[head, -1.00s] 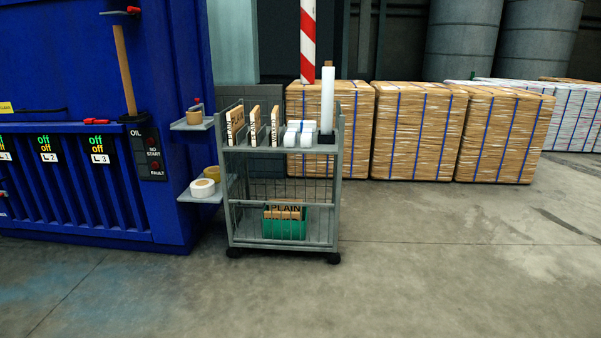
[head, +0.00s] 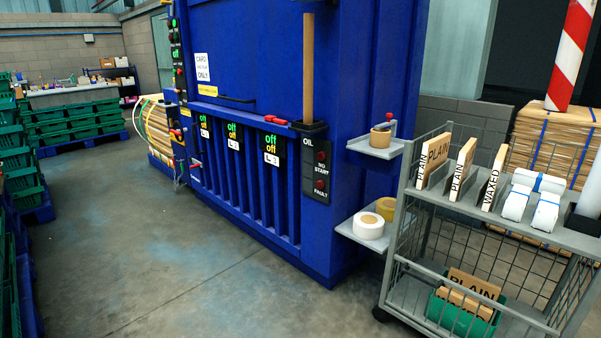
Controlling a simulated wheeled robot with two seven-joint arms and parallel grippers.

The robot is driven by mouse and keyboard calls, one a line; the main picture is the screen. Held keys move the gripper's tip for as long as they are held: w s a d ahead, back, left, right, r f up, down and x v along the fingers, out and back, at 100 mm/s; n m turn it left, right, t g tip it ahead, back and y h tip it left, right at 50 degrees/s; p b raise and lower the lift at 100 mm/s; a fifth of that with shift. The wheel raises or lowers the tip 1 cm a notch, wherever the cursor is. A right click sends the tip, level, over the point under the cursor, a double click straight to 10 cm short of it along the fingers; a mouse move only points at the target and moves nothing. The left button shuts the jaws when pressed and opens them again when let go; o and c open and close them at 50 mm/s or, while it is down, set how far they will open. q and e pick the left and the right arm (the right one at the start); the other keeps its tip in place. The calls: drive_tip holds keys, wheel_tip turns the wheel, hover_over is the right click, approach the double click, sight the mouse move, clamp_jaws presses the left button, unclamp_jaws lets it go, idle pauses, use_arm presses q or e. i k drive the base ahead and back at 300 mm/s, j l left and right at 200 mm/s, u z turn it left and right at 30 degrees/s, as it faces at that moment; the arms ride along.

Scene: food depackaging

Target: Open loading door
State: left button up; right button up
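The blue machine (head: 365,60) fills the middle of the head view. Its upper front panel (head: 262,60) carries a white card sign (head: 202,67) and a dark horizontal bar (head: 237,99). I cannot tell for certain which part is the loading door; the upper panel looks closed. Below it is a slatted front with "off" labels (head: 233,136) and a red handle (head: 276,121). Dark controls with lights (head: 175,50) run up the machine's left edge. Neither of my grippers is in view.
A grey wire cart (head: 405,225) with boards and rolls stands close at right. Small shelves (head: 362,231) with tape stick out from the machine's right side. Green crates (head: 75,127) stand at left, some on blue pallets. The floor in front of the machine is clear.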

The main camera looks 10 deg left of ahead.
sight(246, 54)
drive_tip(key=i+j+u, duration=0.4)
drive_tip(key=i+u, duration=0.85)
drive_tip(key=i+l+u, duration=0.25)
drive_tip(key=i+u, duration=0.15)
drive_tip(key=i, duration=0.15)
drive_tip(key=i+z, duration=0.1)
drive_tip(key=i, duration=0.4)
drive_tip(key=i+z, duration=0.15)
drive_tip(key=i, duration=0.35)
drive_tip(key=i+j+z, duration=0.1)
drive_tip(key=i, duration=0.35)
drive_tip(key=i+j+z, duration=0.1)
drive_tip(key=i, duration=0.4)
drive_tip(key=i+j+z, duration=0.1)
drive_tip(key=i, duration=0.4)
drive_tip(key=j, duration=0.1)
